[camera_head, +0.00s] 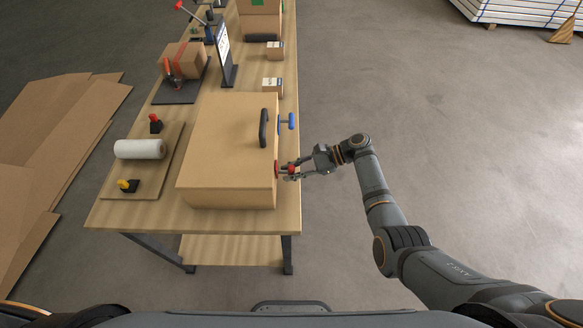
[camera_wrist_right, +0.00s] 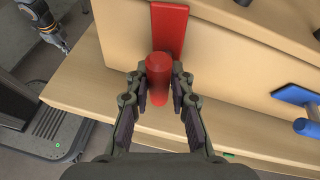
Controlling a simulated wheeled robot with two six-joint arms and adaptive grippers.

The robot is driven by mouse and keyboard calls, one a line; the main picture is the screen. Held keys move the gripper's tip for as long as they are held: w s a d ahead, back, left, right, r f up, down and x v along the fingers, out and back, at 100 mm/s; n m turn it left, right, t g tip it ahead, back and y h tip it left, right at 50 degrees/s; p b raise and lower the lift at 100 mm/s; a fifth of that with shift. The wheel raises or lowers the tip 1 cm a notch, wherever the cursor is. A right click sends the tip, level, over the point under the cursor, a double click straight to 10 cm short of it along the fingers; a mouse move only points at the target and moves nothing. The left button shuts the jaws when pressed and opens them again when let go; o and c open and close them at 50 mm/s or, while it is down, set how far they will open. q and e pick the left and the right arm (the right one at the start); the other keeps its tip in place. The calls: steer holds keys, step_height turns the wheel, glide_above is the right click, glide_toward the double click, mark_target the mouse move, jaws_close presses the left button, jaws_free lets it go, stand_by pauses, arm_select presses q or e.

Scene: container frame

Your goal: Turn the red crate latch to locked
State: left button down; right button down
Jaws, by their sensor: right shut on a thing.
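The wooden crate (camera_head: 228,150) stands on the workbench with a black handle (camera_head: 263,127) on it. The red latch (camera_head: 278,169) is on the crate's right side, at its near end; in the right wrist view its red plate (camera_wrist_right: 169,28) lies against the crate wall and its red knob (camera_wrist_right: 159,68) sticks out. My right gripper (camera_head: 291,171) is at this latch, its fingers shut on the red knob from both sides, as the right wrist view (camera_wrist_right: 160,88) also shows. A blue latch (camera_head: 287,121) is farther along the same side.
Flat cardboard (camera_head: 50,150) lies left.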

steer(key=shift+s+f+m+g, duration=0.15)
steer(key=shift+f+m+g, duration=0.1)
steer(key=shift+m+g, duration=0.4)
steer(key=c, duration=1.2)
jaws_free()
steer(key=shift+r, duration=0.15)
steer(key=shift+w+d+r, duration=0.1)
steer(key=shift+w+d, duration=0.1)
steer(key=shift+d, duration=0.15)
steer(key=v, duration=1.1)
steer(key=shift+d, duration=0.2)
steer(key=shift+s, duration=0.15)
